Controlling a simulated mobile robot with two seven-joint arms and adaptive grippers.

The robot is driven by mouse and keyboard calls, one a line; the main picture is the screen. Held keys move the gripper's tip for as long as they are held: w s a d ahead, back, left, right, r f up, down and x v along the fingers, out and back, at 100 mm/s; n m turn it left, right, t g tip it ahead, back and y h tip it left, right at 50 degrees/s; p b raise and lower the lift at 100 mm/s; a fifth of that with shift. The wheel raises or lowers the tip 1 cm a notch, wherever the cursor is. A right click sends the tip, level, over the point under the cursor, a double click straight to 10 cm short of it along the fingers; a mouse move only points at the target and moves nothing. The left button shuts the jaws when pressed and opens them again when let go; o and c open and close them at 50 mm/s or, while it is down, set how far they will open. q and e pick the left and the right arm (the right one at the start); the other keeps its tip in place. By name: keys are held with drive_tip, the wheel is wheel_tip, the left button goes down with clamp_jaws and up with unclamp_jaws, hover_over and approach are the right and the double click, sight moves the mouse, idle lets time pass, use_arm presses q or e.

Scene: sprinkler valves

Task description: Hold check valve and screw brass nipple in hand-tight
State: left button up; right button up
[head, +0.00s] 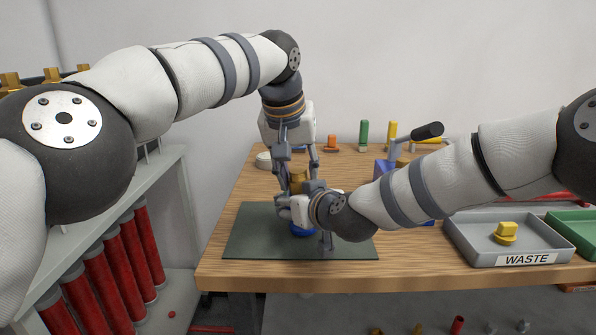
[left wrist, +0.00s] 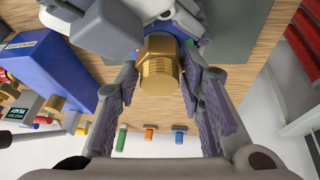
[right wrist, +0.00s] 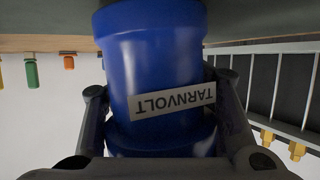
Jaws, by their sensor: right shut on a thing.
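The blue check valve (head: 302,231) stands on the dark green mat, mostly hidden by my right gripper (head: 287,208). My right gripper is shut around its body; the right wrist view shows the blue body (right wrist: 155,60) with a TARNVOLT label between the fingers. The brass nipple (head: 299,177) stands above the valve. In the left wrist view the nipple (left wrist: 159,68) shows its hex and ribbed side, with blue behind it. My left gripper (left wrist: 158,85) points down from above, its open pads on either side of the nipple. How far it sits in the valve is hidden.
A grey WASTE tray (head: 470,248) holding a brass-yellow fitting (head: 506,233) is at the right, beside a green tray (head: 570,228). A blue device (head: 384,171) with a black-handled lever stands behind my right arm. Coloured pegs line the back. Red cylinders (head: 120,262) fill the left rack.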

use_arm(q)
clamp_jaws()
drive_tip(key=shift+s+d+m, duration=0.1)
drive_tip(key=shift+d+m, duration=0.15)
drive_tip(key=shift+m, duration=0.45)
drive_tip(key=shift+s+d+m, duration=0.1)
drive_tip(key=shift+d+m, duration=0.1)
drive_tip(key=shift+m, duration=0.5)
drive_tip(key=o, duration=0.6)
unclamp_jaws()
drive_tip(key=shift+a, duration=0.1)
drive_tip(key=shift+w, duration=0.1)
